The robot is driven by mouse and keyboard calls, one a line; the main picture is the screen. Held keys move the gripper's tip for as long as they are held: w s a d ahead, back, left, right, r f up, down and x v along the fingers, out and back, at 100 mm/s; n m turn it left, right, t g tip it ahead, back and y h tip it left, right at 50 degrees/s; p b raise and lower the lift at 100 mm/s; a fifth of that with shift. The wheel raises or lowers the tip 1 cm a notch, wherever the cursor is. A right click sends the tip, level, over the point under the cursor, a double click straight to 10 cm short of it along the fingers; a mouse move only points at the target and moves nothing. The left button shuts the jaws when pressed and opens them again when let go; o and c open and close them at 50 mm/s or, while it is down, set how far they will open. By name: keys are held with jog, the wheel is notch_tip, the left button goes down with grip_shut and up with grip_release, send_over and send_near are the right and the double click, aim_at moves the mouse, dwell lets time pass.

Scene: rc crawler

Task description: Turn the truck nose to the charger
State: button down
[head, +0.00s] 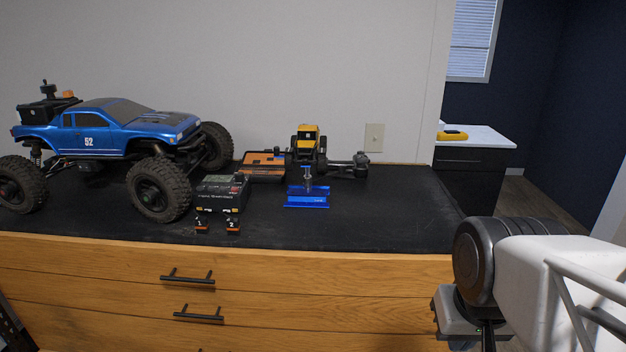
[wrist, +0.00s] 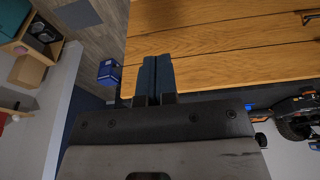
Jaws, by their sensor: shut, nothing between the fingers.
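The blue truck (head: 120,128), marked 52, stands on its big tyres at the left of the black-topped dresser. Its nose faces right and somewhat toward the front. The black charger (head: 222,191) stands just right of its front wheel, with two orange-and-black plugs in front. My gripper (wrist: 153,78) shows in the wrist view, shut and empty, its two dark blue fingertips together over the wooden drawer front. It is apart from the truck. In the head view my arm is at the lower right, and the fingers are not clearly visible.
A blue stand (head: 307,196) is right of the charger. The dresser top (head: 405,210) is clear at the right. Black handles (head: 188,276) stick out from the drawers.

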dwell(0.3)
